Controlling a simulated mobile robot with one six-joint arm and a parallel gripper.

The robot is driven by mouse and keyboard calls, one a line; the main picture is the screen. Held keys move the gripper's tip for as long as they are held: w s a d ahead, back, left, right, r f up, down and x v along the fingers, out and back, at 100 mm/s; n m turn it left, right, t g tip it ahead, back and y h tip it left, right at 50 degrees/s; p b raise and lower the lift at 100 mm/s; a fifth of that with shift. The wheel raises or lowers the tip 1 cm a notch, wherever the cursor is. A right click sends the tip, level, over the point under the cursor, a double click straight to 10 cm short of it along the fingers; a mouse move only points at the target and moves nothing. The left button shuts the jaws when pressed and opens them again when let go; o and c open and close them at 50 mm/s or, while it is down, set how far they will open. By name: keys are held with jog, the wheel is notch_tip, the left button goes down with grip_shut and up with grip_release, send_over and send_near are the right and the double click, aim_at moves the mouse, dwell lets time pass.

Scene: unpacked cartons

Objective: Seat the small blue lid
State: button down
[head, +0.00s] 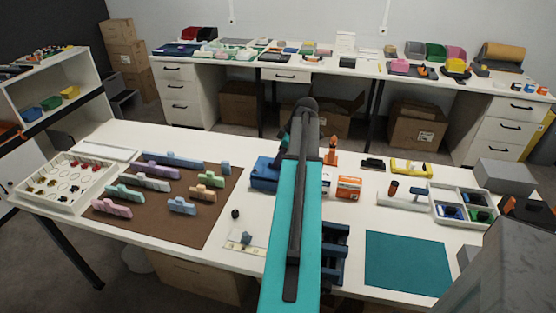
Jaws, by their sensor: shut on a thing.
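My arm reaches away over the middle of the table and bends down at its far end. My gripper (283,144) is mostly hidden behind the arm; only a dark part shows at its left, above a blue box-like thing (264,172). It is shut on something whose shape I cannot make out. I cannot pick out the small blue lid for sure. The blue thing is partly covered by the arm, and I cannot tell whether a lid is on it. A small blue piece (450,211) lies in a compartment of the white tray (436,197) at the right.
A brown mat (215,232) with several pastel pieces lies at the left, beside a white sorting tray (97,195). An orange-and-white box (349,187) and a yellow piece (411,168) stand right of the arm. A dark blue rack (335,253) and teal mat (407,262) are nearer.

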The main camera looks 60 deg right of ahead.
jog(key=shift+f, duration=0.55)
jog(key=c, duration=1.7)
grip_release()
jog(key=shift+c, duration=0.2)
jog(key=shift+r, duration=0.15)
jog(key=b+v, duration=0.2)
jog(key=v, duration=1.1)
jog(key=shift+s+r, duration=0.15)
jog(key=shift+r, duration=0.1)
